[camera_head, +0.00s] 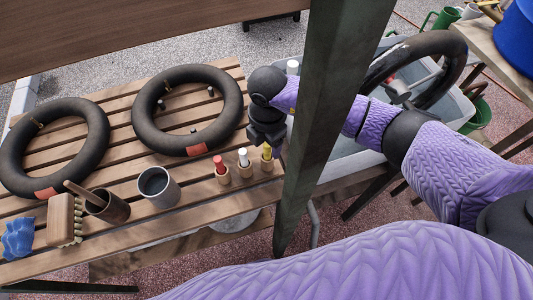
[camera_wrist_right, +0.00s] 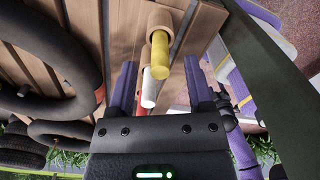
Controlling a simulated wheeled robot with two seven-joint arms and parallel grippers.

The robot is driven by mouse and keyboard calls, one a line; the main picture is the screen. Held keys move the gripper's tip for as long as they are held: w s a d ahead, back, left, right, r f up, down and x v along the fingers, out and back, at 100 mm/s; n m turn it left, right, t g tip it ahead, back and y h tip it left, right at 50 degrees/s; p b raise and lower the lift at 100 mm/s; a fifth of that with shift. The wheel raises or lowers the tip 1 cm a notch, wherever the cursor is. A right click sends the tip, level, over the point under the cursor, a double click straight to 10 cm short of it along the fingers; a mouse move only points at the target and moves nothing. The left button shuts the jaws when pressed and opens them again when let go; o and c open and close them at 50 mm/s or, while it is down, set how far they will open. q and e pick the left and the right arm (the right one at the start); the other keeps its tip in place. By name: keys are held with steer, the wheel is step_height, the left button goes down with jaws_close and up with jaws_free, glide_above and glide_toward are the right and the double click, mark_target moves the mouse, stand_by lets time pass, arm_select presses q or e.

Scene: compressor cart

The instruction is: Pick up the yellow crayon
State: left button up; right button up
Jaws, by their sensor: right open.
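The yellow crayon (camera_head: 267,152) stands upright in a small wooden holder (camera_head: 267,166) near the right end of the slatted bench. In the right wrist view the yellow crayon (camera_wrist_right: 160,60) points toward the camera from its holder (camera_wrist_right: 164,20), between the lines of the two fingers. My right gripper (camera_head: 268,141) is open and empty, just above and beside the crayon. Its fingers in the wrist view (camera_wrist_right: 160,86) stand apart on either side, and no contact shows. My left gripper is not in view.
A white crayon (camera_head: 243,157) and a red crayon (camera_head: 219,164) stand in holders left of the yellow one. A grey cup (camera_head: 158,188) stands further left. Two black tyre tubes (camera_head: 188,110) lie behind. A dark green post (camera_head: 335,110) rises close to the right.

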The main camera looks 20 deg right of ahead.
mark_target(267, 156)
step_height(267, 156, down, 2)
steer(key=shift+f, duration=0.15)
jaws_close()
